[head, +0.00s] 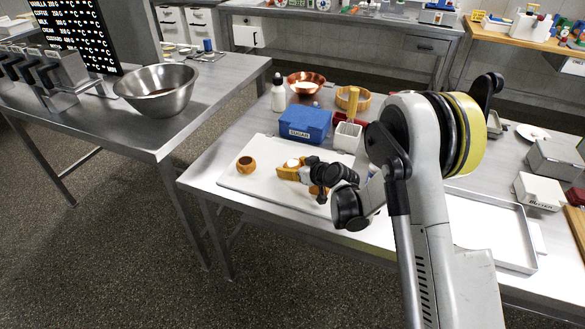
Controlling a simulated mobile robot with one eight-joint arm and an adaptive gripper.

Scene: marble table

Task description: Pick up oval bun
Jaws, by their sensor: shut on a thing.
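My gripper (300,171) is low over the white board (232,181) on the steel table. It is shut on a small yellow-orange, elongated thing, which looks like the oval bun (286,173). My dark fingers cover part of it. I cannot tell whether it touches the board. A round brown bun (245,164) with a dark top lies on the board to the left. Another orange-brown piece (315,190) shows just below my gripper, partly hidden by it.
A blue box (304,124), a white container (347,137), a white bottle (278,97), a copper bowl (306,80) and a wooden bowl (363,98) stand behind the board. A shallow metal tray (500,259) lies at the right. The board's front left is clear.

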